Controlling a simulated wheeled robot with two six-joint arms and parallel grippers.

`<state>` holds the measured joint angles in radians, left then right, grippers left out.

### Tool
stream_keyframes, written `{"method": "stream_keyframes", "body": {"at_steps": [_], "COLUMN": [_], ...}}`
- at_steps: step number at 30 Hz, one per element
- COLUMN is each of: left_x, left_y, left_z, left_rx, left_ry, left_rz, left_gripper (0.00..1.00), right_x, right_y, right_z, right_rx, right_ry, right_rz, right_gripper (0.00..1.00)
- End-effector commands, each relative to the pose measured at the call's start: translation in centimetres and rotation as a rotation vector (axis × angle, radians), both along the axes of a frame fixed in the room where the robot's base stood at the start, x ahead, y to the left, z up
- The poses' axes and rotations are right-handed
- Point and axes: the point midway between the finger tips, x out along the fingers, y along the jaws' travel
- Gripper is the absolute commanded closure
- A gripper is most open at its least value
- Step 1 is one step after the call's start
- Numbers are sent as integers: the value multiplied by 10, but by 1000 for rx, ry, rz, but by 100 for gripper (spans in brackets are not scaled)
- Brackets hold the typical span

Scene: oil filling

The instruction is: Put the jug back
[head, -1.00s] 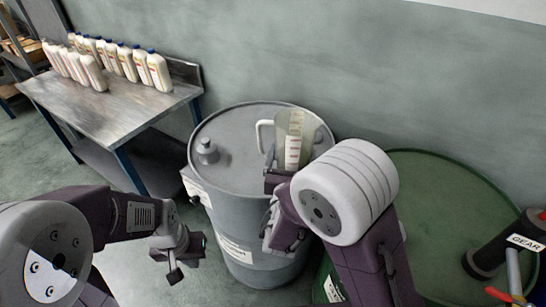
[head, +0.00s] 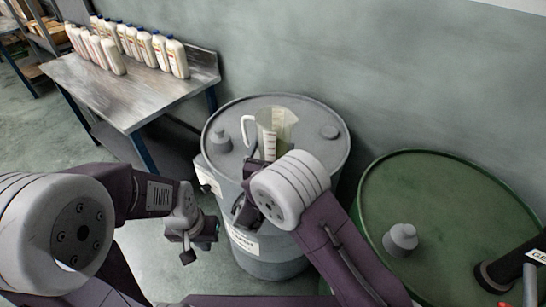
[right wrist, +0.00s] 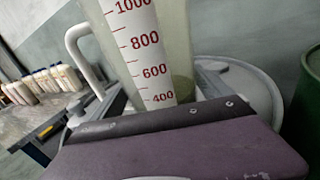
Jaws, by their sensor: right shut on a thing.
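The clear measuring jug (head: 275,127) has a white handle on its left and a white scale strip with red figures. It is upright over the lid of the grey drum (head: 240,165). My right gripper (head: 262,172) is shut on the jug, seen mostly from behind its wrist. In the right wrist view the jug (right wrist: 185,50) fills the middle above the gripper; its base is hidden. I cannot tell whether it touches the lid. My left gripper (head: 190,250) hangs empty, low and left of the grey drum; its finger gap is unclear.
A metal table (head: 120,97) at the upper left holds several white bottles (head: 142,47). A green drum (head: 440,190) with a grey cap stands at the right. A dark gear-oil item (head: 500,270) shows at the right edge. A wall is behind the drums.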

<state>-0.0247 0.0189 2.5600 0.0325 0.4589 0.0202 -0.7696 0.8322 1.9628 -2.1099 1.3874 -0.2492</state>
Motion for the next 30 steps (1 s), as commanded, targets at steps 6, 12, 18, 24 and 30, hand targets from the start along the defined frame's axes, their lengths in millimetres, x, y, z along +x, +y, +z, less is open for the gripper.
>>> {"method": "stream_keyframes", "body": {"at_steps": [6,12,18,24,30], "left_x": [0,0,0,0,0], "left_y": [0,0,0,0,0], "left_z": [-2,-3,-3,-5,-5], "left_rx": [0,0,0,0,0], "left_ry": [0,0,0,0,0], "left_rz": [0,0,0,0,0], "left_gripper": [100,100,100,100,100], "right_x": [1,1,1,1,0], "right_y": [1,1,1,0,0], "right_z": [-18,-40,-39,-43,-42], "right_rx": [-4,0,1,0,0], "right_ry": [1,-3,-3,0,0], "right_rz": [-1,-1,-1,-1,-1], "right_gripper": [80,80,80,0,0]}}
